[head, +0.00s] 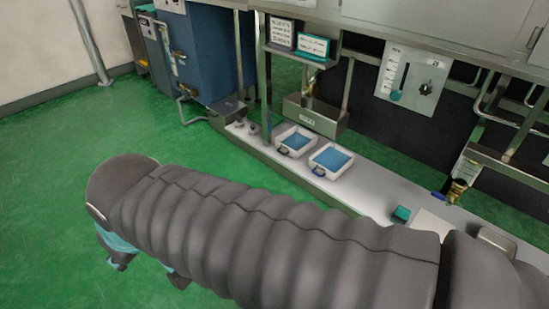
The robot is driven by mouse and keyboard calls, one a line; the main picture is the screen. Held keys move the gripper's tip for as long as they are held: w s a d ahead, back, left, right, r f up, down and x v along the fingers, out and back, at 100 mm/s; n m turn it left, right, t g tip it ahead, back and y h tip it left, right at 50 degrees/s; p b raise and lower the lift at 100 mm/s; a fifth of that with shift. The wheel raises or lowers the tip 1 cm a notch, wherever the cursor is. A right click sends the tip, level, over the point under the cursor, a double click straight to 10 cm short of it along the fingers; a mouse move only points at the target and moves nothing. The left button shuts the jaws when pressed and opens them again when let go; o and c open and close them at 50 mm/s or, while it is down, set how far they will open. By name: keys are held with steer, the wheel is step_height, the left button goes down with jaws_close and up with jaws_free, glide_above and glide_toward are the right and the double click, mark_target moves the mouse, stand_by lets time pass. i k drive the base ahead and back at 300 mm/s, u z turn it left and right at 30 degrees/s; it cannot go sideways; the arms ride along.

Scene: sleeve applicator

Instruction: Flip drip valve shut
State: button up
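A small brass fitting with a blue lever (438,196) stands at the right end of the pale bench, below a slanted metal chute; it may be the drip valve, but it is too small to tell how its lever is set. Another brass fitting (180,57) sits on the side of the blue cabinet at the back left. My grey-sleeved arm crosses the foreground from right to left. My gripper (149,270) hangs at its left end above the green floor, far from both fittings. Its dark, teal-banded fingers look apart with nothing between them, though the arm partly hides them.
The pale bench (365,190) holds two white trays (328,172) with blue contents, a teal block (401,214) and a metal box. A gauge panel (412,77) and metal rails (510,120) rise behind it. The green floor at left is clear.

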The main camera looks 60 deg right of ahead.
mark_target(304, 94)
steer(key=u, duration=0.1)
steer(key=i, duration=0.45)
steer(key=z, duration=2.6)
